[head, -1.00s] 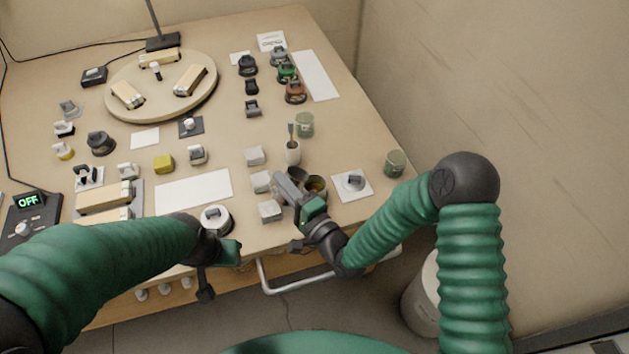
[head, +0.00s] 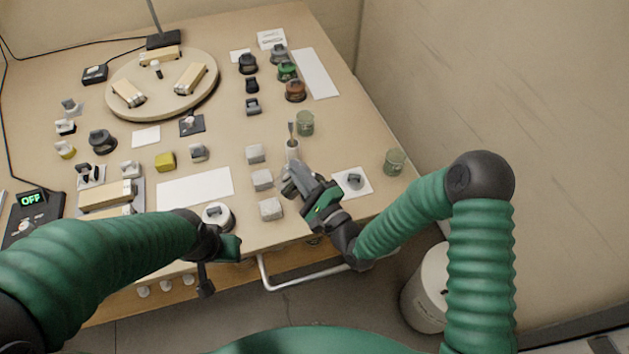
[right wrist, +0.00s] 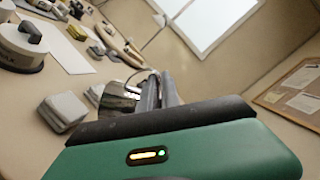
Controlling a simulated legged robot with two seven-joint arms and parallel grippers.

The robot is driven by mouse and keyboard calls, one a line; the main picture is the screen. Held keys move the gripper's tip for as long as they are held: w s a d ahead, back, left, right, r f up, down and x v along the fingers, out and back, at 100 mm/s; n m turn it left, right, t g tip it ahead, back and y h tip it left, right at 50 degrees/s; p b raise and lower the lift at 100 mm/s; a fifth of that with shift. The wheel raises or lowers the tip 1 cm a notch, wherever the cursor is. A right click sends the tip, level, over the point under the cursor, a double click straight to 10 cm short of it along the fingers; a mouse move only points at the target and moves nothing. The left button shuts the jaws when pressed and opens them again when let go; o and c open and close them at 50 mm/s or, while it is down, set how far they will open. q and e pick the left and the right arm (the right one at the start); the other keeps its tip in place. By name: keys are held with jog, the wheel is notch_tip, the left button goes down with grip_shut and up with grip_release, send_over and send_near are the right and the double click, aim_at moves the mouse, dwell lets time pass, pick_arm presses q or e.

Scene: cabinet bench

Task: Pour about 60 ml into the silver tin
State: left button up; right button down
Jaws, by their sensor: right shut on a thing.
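My right gripper (head: 290,183) is over the front right of the bench, left of the white square card. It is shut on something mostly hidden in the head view. In the right wrist view a shiny metal vessel (right wrist: 118,97) shows beside the right fingers (right wrist: 158,90); it appears to be the held thing. I cannot see its contents or any stream. I cannot identify the silver tin for certain; the gripper covers the spot where two small cups stood. My left gripper (head: 206,283) hangs at the bench's front edge, its jaws unclear.
Grey blocks (head: 262,180) stand left of the right gripper. A white cup with a tool (head: 292,150) and a green glass jar (head: 305,123) stand behind it. Another green jar (head: 395,162) is at the right edge. A white lidded pot (head: 217,215) is near the left arm.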

aim_at(308, 168)
jog(key=shift+w+d+f+m, duration=0.15)
jog(key=shift+d+m, duration=0.15)
jog(key=shift+m, duration=0.2)
jog(key=shift+w+d+r+m+t, duration=0.25)
jog(key=shift+d+m+t, duration=0.1)
jog(key=shift+m, duration=0.45)
jog(key=shift+s+r+m, duration=0.1)
jog(key=shift+m, duration=0.2)
dwell(0.3)
jog(key=shift+w+d+f+m+h, duration=0.4)
jog(key=shift+d+f+m, duration=0.15)
jog(key=shift+m, duration=0.45)
dwell(0.6)
jog(key=shift+d+r+m, duration=0.1)
jog(key=shift+d+m, duration=0.05)
jog(key=shift+m, duration=0.15)
jog(key=n, duration=0.1)
jog(key=a+n, duration=0.1)
jog(key=s+a+n, duration=0.1)
jog(key=shift+s+r+n+y, duration=0.1)
jog(key=shift+r+n+y, duration=0.15)
jog(key=shift+n+y, duration=0.05)
jog(key=shift+d, duration=0.1)
dwell(0.5)
